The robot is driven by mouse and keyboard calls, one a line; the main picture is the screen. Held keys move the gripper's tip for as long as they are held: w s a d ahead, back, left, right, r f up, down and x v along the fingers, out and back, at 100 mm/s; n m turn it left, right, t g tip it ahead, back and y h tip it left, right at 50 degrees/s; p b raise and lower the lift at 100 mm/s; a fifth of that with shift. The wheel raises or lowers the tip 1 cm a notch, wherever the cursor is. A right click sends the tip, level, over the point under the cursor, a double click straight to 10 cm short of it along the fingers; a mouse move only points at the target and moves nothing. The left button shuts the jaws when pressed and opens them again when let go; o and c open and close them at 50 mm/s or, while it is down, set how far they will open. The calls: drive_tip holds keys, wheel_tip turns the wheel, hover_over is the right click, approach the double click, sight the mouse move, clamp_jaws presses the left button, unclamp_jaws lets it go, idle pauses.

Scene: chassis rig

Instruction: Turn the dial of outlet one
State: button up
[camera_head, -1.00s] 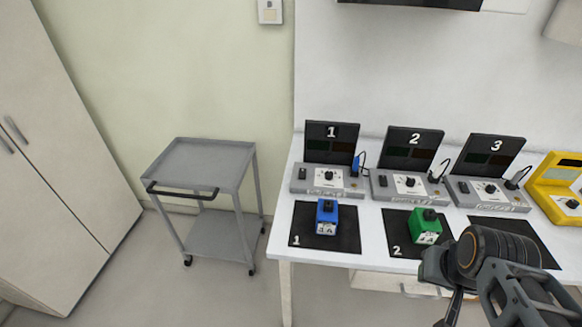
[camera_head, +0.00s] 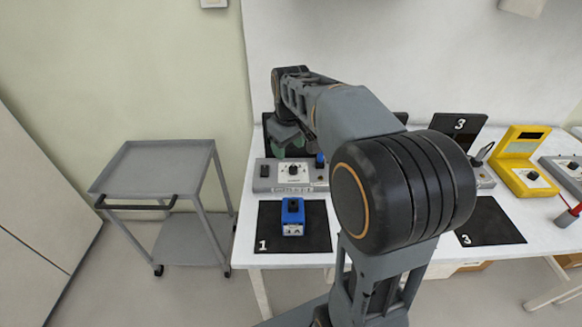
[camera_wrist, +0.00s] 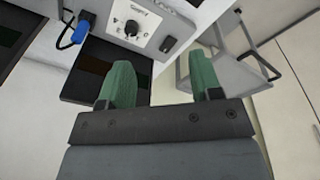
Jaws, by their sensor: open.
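Outlet one (camera_head: 265,176) is a grey box with a dark panel behind it, at the left end of the white table. Its round black dial (camera_head: 292,170) sits on a white plate in the middle of the box. In the wrist view the dial (camera_wrist: 132,28) shows above and between the fingertips, apart from them. My gripper (camera_head: 285,142) is open and empty, with green fingers; it is over the dark panel behind the dial. The fingers also show in the wrist view (camera_wrist: 158,80). The number on the panel is hidden by my arm.
A blue device (camera_head: 293,216) stands on black mat 1 (camera_head: 312,242) in front of the outlet. A blue plug (camera_wrist: 82,28) sits beside the dial. A grey cart (camera_head: 155,165) stands left of the table. My arm hides outlet two and mat 2.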

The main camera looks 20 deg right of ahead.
sight(293, 168)
drive_tip(key=w+d+f+n+g, duration=0.1)
drive_tip(key=w+d+f, duration=0.15)
drive_tip(key=w, duration=0.25)
drive_tip(key=w+d+f+n+g, duration=0.1)
drive_tip(key=w+d+f+n, duration=0.15)
drive_tip(key=w, duration=0.25)
drive_tip(key=shift+m, duration=0.35)
drive_tip(key=f, duration=0.8)
drive_tip(key=d+f, duration=0.1)
drive_tip(key=f, duration=0.4)
drive_tip(key=shift+b, duration=0.4)
drive_tip(key=c, duration=0.9)
